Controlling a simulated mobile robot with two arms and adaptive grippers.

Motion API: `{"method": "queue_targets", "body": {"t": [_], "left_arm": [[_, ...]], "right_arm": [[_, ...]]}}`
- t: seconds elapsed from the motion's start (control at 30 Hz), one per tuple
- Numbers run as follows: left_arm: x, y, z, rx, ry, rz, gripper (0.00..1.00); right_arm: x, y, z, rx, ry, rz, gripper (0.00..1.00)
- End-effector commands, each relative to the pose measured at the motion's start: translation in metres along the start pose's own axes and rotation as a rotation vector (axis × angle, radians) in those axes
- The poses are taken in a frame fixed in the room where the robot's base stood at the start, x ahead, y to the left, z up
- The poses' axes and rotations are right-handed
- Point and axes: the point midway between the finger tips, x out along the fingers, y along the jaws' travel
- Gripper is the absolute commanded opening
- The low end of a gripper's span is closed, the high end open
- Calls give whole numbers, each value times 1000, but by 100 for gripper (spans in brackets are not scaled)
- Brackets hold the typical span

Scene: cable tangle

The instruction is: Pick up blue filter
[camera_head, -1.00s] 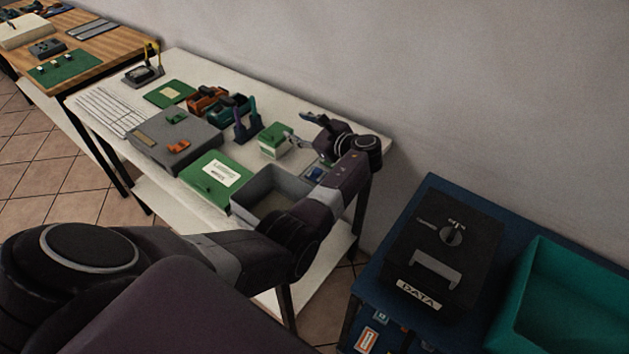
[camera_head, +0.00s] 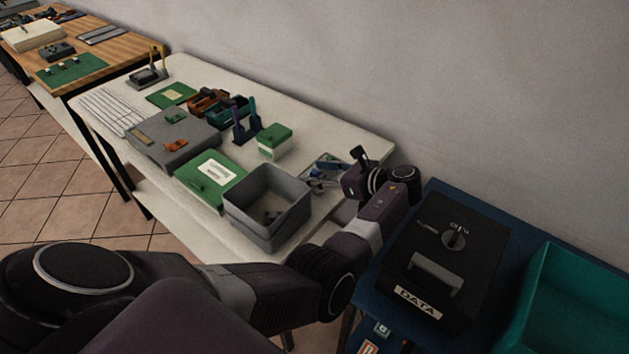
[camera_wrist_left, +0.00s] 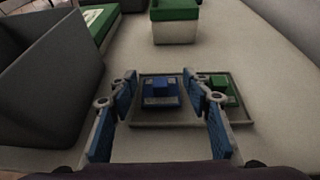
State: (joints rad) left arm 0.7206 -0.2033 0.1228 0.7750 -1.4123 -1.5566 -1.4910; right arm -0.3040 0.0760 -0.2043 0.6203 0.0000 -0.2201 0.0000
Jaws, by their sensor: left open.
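The blue filter (camera_wrist_left: 160,91) is a small blue block with a raised top. It sits on a shallow tray (camera_wrist_left: 150,125) in the left wrist view, beside a green block (camera_wrist_left: 221,88). My left gripper (camera_wrist_left: 161,104) is open, with one blue-padded finger on each side of the filter in that view and nothing held. I cannot tell whether the fingers touch it. In the head view my left gripper (camera_head: 331,170) is at the tray near the right end of the white table (camera_head: 318,135). The filter is hard to make out there. My right gripper does not show.
A grey open bin (camera_head: 293,215) stands just left of the tray. A green-lidded box (camera_head: 274,141) stands behind it. Further left are a green case (camera_head: 208,180) and a grey case (camera_head: 172,140). A black DATA box (camera_head: 445,260) is on the blue table at right.

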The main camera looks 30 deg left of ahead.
Motion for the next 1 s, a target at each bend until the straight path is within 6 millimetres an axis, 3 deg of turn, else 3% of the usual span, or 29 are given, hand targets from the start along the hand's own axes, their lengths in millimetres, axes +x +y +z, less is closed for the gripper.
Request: {"method": "queue_targets", "body": {"t": [0.07, 0.27, 0.47, 0.8, 1.0], "left_arm": [[8, 0, -1, -2, -1, 0, 45], [9, 0, 1, -1, 0, -1, 45], [9, 0, 1, -1, 0, -1, 25], [8, 0, 2, -1, 0, -1, 25], [3, -1, 15, -4, 0, -2, 25]], "right_arm": [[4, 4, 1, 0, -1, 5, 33], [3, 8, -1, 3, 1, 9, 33], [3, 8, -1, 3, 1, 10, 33], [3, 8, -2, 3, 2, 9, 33], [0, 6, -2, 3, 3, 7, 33]]}}
